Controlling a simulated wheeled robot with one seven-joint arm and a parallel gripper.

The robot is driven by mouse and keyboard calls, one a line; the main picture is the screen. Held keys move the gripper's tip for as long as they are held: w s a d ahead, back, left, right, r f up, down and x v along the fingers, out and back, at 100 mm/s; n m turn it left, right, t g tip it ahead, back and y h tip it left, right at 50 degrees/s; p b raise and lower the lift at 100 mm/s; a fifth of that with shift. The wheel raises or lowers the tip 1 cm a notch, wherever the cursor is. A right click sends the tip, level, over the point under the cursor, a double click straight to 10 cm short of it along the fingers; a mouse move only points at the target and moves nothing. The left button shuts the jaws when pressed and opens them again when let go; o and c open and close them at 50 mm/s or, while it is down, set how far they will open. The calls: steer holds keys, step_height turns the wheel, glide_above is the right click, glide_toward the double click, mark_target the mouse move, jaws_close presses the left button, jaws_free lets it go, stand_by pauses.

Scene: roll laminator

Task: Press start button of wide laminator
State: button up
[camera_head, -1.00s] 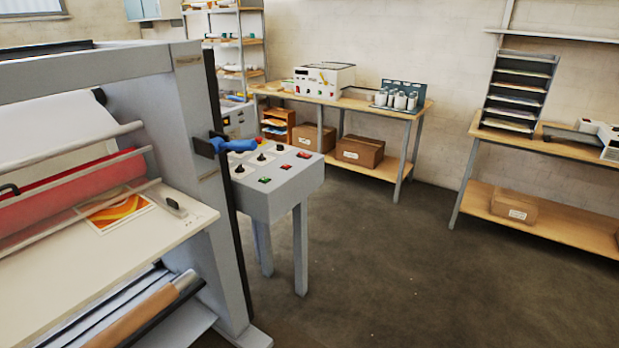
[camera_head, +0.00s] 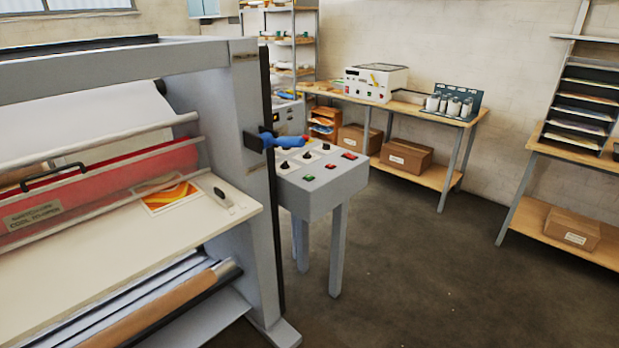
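The wide laminator (camera_head: 238,110) fills the left side of the head view, with a red guard, rollers and a feed table. Its grey control box (camera_head: 322,194) stands on legs at the machine's right side. A green button (camera_head: 309,178) sits at the box's front edge, with a red button (camera_head: 330,166) behind it and another red button (camera_head: 349,156) further back. Several black knobs (camera_head: 308,155) line the panel's left part. I cannot read any labels on the buttons. My gripper is not in view.
A blue lever (camera_head: 283,142) sticks out from the laminator's frame over the panel. A bench (camera_head: 437,118) with a small machine (camera_head: 377,82) stands against the back wall. Another bench (camera_head: 553,152) is at the right. The floor (camera_head: 420,270) right of the control box is clear.

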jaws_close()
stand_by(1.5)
